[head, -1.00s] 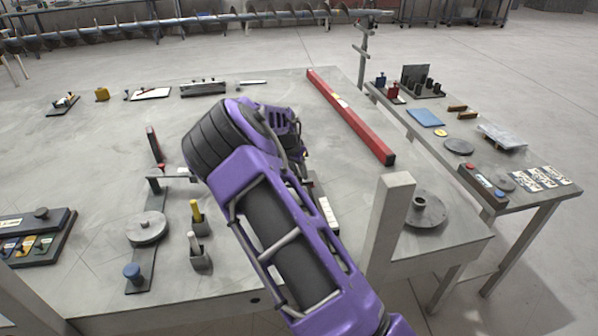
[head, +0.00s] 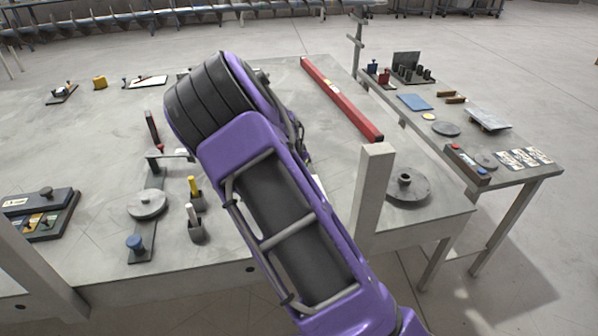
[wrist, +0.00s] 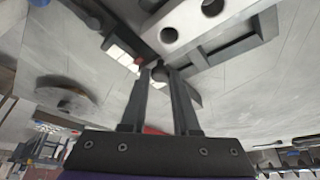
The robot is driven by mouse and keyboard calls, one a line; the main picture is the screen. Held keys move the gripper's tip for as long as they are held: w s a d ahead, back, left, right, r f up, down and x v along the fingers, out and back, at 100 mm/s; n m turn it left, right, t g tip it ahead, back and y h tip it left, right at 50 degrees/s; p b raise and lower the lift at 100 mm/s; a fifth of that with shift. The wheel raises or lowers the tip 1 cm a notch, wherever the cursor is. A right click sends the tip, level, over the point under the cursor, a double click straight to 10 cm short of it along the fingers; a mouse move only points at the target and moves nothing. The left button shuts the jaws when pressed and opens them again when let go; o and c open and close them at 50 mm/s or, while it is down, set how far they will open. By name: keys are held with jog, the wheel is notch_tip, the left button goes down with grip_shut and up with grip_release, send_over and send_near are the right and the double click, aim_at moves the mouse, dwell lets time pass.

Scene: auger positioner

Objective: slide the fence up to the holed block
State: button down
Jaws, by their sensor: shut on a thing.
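In the wrist view my gripper (wrist: 160,72) is shut on a small dark round knob (wrist: 160,74) between its fingertips. The knob appears to belong to the fence, seen as a dark bar (wrist: 238,50) running up to the right; the exact joint is hard to make out. The light grey holed block (wrist: 190,22), with round dark holes, lies just beyond the fingertips, close to the dark bar. Whether the two touch, I cannot tell. In the head view my purple arm hides the gripper, the fence and the block.
A white marked strip (wrist: 122,54) lies left of the fingertips in the wrist view. In the head view a red beam (head: 342,98) lies along the table's right side, a round flanged disc (head: 407,186) at its right corner, and small holders (head: 195,225) left of my arm.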

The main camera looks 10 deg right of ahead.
jog(key=shift+s, duration=0.35)
jog(key=c, duration=0.7)
grip_release()
jog(key=shift+o, duration=0.2)
jog(key=p+v, duration=0.1)
jog(key=v, duration=1.6)
jog(key=shift+r+p, duration=0.25)
jog(key=shift+p, duration=0.15)
